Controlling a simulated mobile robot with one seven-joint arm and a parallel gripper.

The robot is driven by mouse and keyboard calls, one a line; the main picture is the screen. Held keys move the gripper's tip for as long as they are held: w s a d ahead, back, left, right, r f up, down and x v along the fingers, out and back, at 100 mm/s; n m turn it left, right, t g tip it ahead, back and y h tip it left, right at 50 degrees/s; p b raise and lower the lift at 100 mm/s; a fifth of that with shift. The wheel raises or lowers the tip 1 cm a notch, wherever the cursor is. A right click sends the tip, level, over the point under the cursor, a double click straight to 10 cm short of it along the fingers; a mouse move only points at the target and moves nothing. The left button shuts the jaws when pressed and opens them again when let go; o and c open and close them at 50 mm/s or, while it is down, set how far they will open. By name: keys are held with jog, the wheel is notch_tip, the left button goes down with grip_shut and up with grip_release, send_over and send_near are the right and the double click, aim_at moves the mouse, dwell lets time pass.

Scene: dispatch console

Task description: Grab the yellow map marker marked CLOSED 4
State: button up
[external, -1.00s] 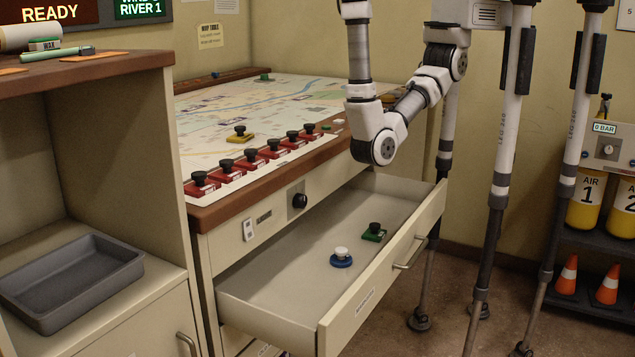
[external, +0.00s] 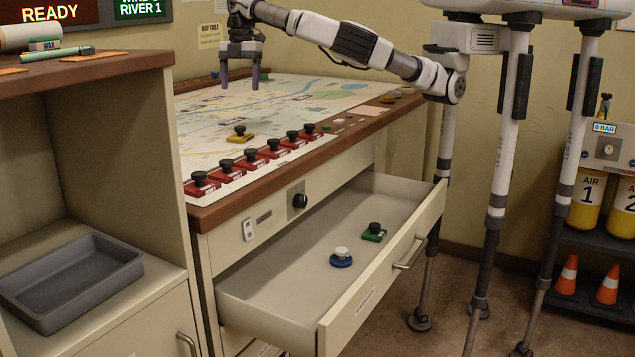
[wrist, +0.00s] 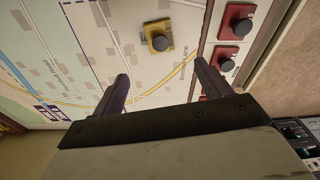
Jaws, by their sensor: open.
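The yellow map marker (external: 240,134), with a dark round knob, stands on the map table (external: 192,129) behind the row of red markers. In the wrist view the yellow marker (wrist: 158,37) is ahead of my fingers, near the top middle; its label is too small to read. My gripper (external: 241,83) hangs above the far part of the map, fingers pointing down, apart and empty. In the wrist view my gripper (wrist: 165,90) shows two separated fingers with bare map between them. It is not touching the marker.
Several red markers (external: 249,160) stand in a row along the table's front edge, close to the yellow one. An open drawer (external: 290,275) juts out below, holding a blue marker (external: 341,258) and a green marker (external: 374,232). A grey tray (external: 75,300) sits at left.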

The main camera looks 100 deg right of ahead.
aim_at(240, 127)
jog(key=f, duration=0.4)
jog(key=a+f+p, duration=0.1)
jog(key=f, duration=0.4)
jog(key=f+p, duration=0.1)
jog(key=f, duration=0.3)
jog(key=shift+w+a+f, duration=0.15)
jog(key=shift+w+a, duration=0.05)
jog(key=shift+w, duration=0.15)
jog(key=c, duration=1.1)
